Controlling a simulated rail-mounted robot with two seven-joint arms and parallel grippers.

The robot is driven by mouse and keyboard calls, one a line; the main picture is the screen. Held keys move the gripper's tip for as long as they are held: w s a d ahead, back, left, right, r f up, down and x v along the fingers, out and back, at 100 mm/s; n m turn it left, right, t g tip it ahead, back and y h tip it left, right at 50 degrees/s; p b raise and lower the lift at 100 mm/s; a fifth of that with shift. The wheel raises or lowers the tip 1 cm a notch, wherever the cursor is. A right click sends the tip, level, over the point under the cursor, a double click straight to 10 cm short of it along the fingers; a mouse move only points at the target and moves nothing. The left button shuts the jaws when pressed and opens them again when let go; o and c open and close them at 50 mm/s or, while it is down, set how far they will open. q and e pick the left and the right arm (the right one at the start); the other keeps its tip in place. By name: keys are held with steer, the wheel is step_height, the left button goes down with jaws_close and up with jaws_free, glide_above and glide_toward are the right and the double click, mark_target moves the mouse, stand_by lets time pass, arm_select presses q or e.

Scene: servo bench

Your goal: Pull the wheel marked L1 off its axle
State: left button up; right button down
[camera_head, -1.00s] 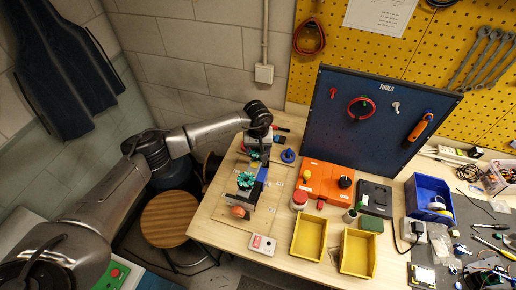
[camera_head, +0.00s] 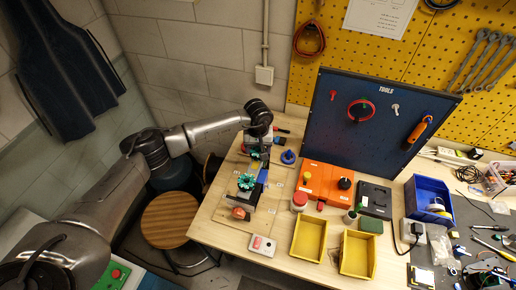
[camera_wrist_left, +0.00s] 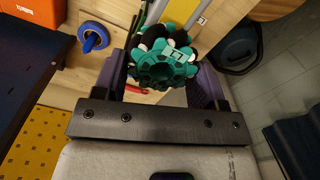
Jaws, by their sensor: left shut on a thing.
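My left gripper (camera_head: 260,148) is over the far end of a small chassis on the wooden bench. In the left wrist view its two dark fingers (camera_wrist_left: 162,78) stand on either side of a teal wheel (camera_wrist_left: 165,66) with black and white rollers. The gripper is shut on this wheel. A small label shows on it, too small to read surely. The wheel's axle is hidden. A second teal wheel (camera_head: 246,181) shows at the chassis's near end in the head view. My right gripper is not in view.
A blue ring-shaped thing (camera_head: 288,157) lies right of the chassis. An orange box (camera_head: 326,184) and two yellow bins (camera_head: 309,239) stand further right. A blue tool panel (camera_head: 375,125) rises behind them. A red and white switch (camera_head: 263,245) lies near the front edge.

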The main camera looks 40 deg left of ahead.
arm_select(q)
steer(key=shift+r+p, duration=0.35)
steer(key=shift+r, duration=0.6)
steer(key=shift+r+p, duration=0.8)
steer(key=shift+r, duration=0.95)
